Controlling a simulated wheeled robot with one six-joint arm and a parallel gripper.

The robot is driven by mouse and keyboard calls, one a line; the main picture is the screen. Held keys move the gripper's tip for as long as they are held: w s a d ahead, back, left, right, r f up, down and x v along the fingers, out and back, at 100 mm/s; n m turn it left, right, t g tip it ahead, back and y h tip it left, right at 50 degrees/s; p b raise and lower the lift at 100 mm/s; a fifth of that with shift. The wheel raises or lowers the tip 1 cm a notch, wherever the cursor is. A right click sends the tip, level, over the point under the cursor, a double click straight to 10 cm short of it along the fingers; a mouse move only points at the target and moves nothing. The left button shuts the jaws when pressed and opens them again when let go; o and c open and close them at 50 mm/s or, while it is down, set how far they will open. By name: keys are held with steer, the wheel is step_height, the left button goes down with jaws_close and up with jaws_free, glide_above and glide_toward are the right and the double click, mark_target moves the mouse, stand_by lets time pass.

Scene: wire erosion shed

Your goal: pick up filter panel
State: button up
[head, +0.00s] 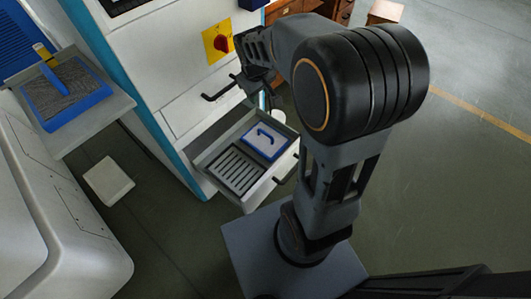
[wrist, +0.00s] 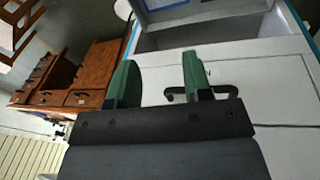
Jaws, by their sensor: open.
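A white panel with a blue frame and a blue handle (head: 258,148), which looks like the filter panel, lies in an open grey drawer (head: 222,188) low on the machine. The drawer's front part has a slotted floor. My gripper (head: 246,86) is above the drawer, close to the machine's front face and apart from the panel. In the wrist view my gripper (wrist: 158,80) shows two green fingers spread apart with nothing between them.
The white machine (head: 170,75) has a dark handle (head: 219,90) and a red knob on a yellow plate (head: 219,43). At left, a shelf holds a blue-rimmed grey tray (head: 68,90) with a blue-and-yellow tool. A wooden cabinet (wrist: 95,75) stands beyond. Floor at right is clear.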

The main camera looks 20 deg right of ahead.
steer(key=n+g+b, duration=0.1)
steer(key=n+b, duration=0.1)
steer(key=b, duration=0.7)
glide_toward(265, 133)
steer(key=shift+h, duration=0.3)
steer(key=b+x, duration=0.3)
steer(key=x, duration=0.1)
steer(key=shift+w+a+f, duration=0.15)
steer(key=shift+f, duration=0.2)
steer(key=shift+b+x, duration=1.5)
steer(key=shift+x, duration=1.55)
steer(key=shift+c, duration=0.4)
jaws_close()
steer(key=shift+r, duration=0.1)
